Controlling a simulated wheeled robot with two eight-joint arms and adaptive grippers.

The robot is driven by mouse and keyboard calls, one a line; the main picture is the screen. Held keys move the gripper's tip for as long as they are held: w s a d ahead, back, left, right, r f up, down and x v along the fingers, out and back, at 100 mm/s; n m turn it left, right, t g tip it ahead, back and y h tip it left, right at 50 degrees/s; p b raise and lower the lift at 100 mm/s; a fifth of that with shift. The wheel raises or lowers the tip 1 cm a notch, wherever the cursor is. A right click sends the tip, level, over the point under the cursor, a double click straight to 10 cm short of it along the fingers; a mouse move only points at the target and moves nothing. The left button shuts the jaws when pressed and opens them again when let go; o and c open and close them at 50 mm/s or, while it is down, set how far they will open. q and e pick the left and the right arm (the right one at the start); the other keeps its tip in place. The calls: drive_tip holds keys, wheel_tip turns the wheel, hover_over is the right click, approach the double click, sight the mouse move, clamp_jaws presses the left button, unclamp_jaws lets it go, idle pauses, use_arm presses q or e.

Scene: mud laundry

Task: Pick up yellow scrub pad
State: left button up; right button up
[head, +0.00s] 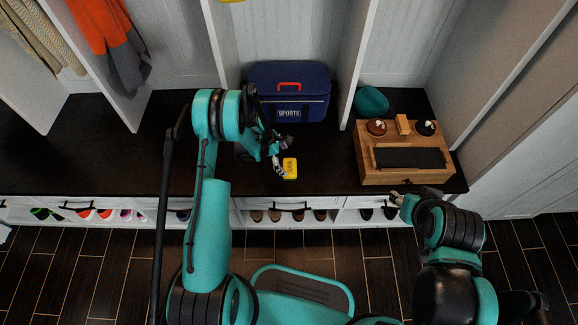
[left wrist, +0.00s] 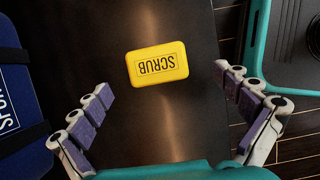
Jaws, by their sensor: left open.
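The yellow scrub pad (head: 290,168) lies flat on the dark bench top, near its front edge. In the left wrist view the pad (left wrist: 157,64) shows the word SCRUB and sits ahead of the fingers, between their lines. My left gripper (head: 279,158) is just left of the pad in the head view. In the left wrist view the left gripper (left wrist: 165,100) has its fingers wide apart with nothing between them. My right gripper (head: 397,198) is at the bench's front edge, below the wooden box; its fingers are too small to judge.
A blue sports bag (head: 289,92) stands behind the pad. A wooden box (head: 405,158) with a dark panel and a teal item (head: 371,101) are to the right. White dividers (head: 357,60) split the bench (head: 90,150). Shoes sit in cubbies below. The bench left of my left arm is clear.

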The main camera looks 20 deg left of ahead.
sight(290, 167)
use_arm(q)
drive_tip(key=shift+b+x, duration=0.35)
drive_tip(key=shift+x, duration=0.75)
drive_tip(key=b+x, duration=0.1)
drive_tip(key=x, duration=0.2)
drive_tip(key=b+x, duration=0.1)
drive_tip(key=x, duration=0.1)
drive_tip(key=shift+w+a+b, duration=0.3)
drive_tip(key=shift+a+b, duration=0.05)
drive_tip(key=c, duration=1.1)
